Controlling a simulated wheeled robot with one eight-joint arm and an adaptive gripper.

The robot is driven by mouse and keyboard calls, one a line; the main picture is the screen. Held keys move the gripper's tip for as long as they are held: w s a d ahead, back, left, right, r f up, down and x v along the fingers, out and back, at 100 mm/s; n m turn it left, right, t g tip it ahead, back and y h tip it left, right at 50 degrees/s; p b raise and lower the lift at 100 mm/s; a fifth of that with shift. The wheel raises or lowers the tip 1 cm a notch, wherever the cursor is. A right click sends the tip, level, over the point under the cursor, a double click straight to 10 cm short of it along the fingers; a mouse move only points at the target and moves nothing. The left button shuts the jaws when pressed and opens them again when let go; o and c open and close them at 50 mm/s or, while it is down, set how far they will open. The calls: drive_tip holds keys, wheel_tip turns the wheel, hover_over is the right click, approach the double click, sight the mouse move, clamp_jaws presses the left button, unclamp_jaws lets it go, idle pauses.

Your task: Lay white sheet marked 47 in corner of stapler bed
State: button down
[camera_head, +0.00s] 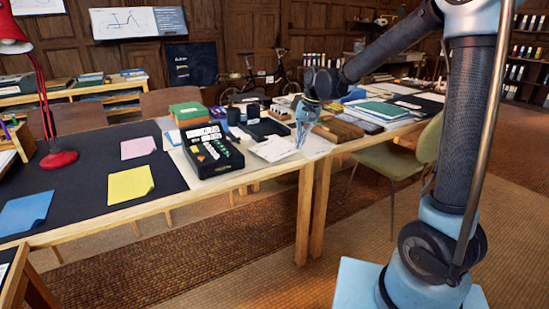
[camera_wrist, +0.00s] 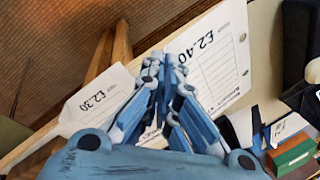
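My gripper (camera_head: 305,128) points down over the front edge of the table, beside a white sheet (camera_head: 273,149). In the wrist view its blue fingers (camera_wrist: 164,92) come close together in front of white paper. Whether they pinch any is unclear. A white printed sheet marked £2.40 (camera_wrist: 217,62) lies beyond the fingers. A white tag-shaped paper marked £2.30 (camera_wrist: 92,101) is to their left. I cannot read 47 on any sheet. I cannot make out a stapler bed for certain; a black device with keys and white labels (camera_head: 211,151) stands left of my gripper.
Green boxes (camera_head: 188,112) and dark cups (camera_head: 243,113) stand behind the black device. Brown blocks (camera_head: 338,130) and stacked folders (camera_head: 377,111) lie to the right. The dark mat (camera_head: 90,178) at left holds coloured papers and a red lamp (camera_head: 58,158). A green chair (camera_head: 395,160) stands at the right.

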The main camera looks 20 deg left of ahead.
drive_tip(key=shift+a+v, duration=0.25)
drive_tip(key=shift+v, duration=0.8)
drive_tip(key=shift+r, duration=0.25)
